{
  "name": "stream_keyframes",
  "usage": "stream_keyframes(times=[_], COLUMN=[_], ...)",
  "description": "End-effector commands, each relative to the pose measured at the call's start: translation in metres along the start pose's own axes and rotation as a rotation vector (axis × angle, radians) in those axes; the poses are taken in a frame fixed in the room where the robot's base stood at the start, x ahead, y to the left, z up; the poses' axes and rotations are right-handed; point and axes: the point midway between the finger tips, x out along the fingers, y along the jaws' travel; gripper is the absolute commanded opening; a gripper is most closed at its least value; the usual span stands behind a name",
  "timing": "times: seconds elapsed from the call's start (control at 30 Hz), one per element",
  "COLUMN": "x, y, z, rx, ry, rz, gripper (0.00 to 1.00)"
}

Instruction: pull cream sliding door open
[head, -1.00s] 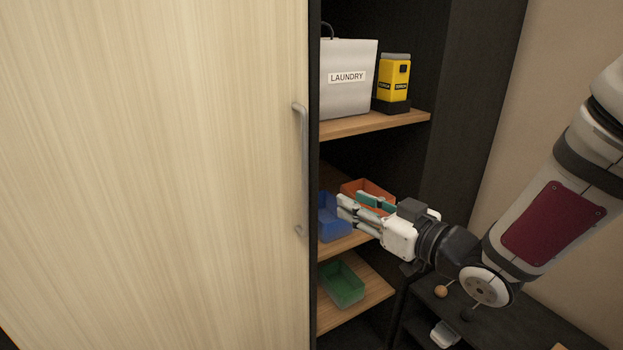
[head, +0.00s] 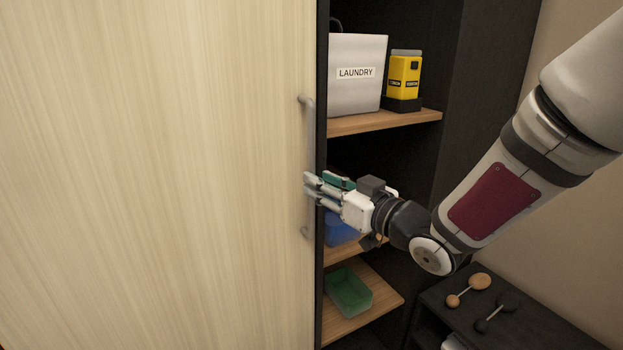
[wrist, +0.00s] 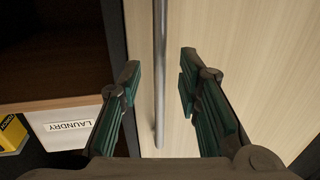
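The cream sliding door (head: 160,180) fills the left of the head view, and its right edge stands beside the open part of the cabinet. A grey vertical bar handle (head: 308,130) is fixed near that edge. My gripper (head: 308,187) is at the lower half of the handle in the head view, hiding part of it. In the wrist view the fingers of my gripper (wrist: 158,85) are spread apart. The handle (wrist: 159,60) runs between them, with a gap on both sides, nearer the left finger. The cream door (wrist: 230,35) lies behind it.
The open shelves hold a white laundry box (head: 357,95), a yellow container (head: 404,78), a blue bin (head: 338,232) and a green bin (head: 349,291). A low dark cabinet (head: 540,325) at the lower right bears dumbbell-shaped items. A dark wall panel stands right of the shelves.

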Motion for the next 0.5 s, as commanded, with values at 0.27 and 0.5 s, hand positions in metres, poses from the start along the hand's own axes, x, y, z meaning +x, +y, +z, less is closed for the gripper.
stream_keyframes(times=[0.27,0.5], x=[0.034,0.04], y=[0.0,0.0], z=[0.0,0.0], rx=[-0.001,-0.001], ry=[0.0,-0.001], rz=[0.0,0.001], gripper=[0.31,0.31])
